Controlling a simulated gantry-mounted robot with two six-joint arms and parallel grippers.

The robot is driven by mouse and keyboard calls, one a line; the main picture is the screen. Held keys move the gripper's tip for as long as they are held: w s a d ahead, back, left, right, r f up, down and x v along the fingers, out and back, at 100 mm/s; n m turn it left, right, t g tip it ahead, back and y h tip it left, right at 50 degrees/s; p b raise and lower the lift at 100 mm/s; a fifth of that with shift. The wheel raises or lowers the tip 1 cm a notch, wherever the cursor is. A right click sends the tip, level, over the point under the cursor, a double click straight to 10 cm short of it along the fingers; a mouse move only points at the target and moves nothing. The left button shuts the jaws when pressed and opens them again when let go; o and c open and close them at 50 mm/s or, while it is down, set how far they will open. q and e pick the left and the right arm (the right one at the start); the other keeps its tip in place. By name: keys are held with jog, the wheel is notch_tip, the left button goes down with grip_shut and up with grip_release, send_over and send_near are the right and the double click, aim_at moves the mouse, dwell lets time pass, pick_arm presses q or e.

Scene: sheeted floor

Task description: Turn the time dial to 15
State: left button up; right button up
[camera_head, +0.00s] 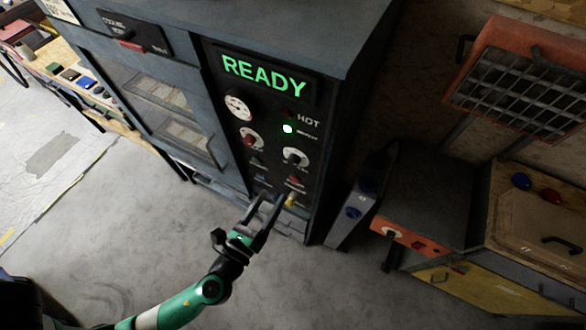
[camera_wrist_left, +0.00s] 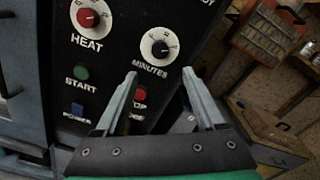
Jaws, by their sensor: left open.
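The time dial is a black knob on a white round face marked MINUTES (camera_wrist_left: 159,47); its setting is too small to read. It also shows in the head view as the right-hand white dial (camera_head: 295,157) on the dark control panel. My left gripper (camera_head: 268,200) is open and empty, in front of the panel's lower part and below the dial. In the left wrist view its two fingers (camera_wrist_left: 160,76) point up toward the dial, with space between them. I cannot tell the exact gap to the panel. My right gripper is not in view.
A red HEAT knob (camera_wrist_left: 88,17) sits left of the dial. A green READY display (camera_head: 264,76) tops the panel. A workbench (camera_head: 430,205) stands at right.

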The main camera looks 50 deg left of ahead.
aim_at(292, 164)
pick_arm(q)
jog(key=p+x, duration=0.1)
jog(key=x, duration=1)
jog(key=shift+w+a, duration=0.1)
jog(key=shift+w, duration=0.1)
grip_shut()
